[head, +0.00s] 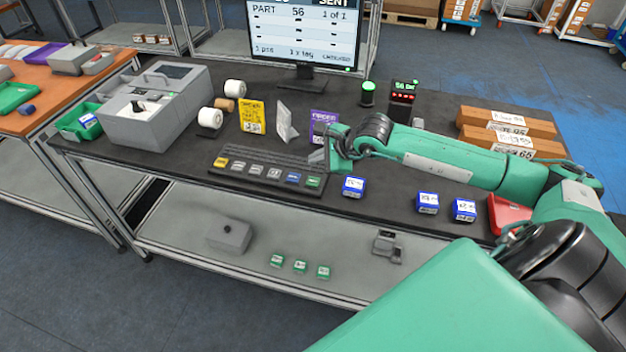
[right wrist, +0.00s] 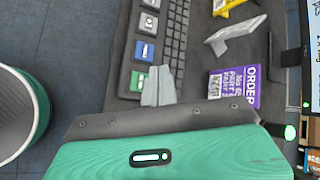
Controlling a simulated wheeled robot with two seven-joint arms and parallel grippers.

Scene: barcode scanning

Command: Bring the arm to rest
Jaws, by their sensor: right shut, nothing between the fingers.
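My right arm (head: 440,160) is green and reaches in from the right across the dark table (head: 400,202). My right gripper (head: 318,156) is at the right end of the keyboard (head: 265,170), near its green key. In the right wrist view the grey fingers (right wrist: 158,86) are together and empty, beside the green key. I cannot tell whether they touch the keyboard. My left gripper is out of view.
Blue boxes (head: 353,187) lie in front of the arm. A purple card (head: 323,126) stands just behind the gripper, left of the green lamp (head: 367,93). A monitor (head: 304,35) stands behind. A red tray (head: 508,213) and cartons (head: 505,122) are at right.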

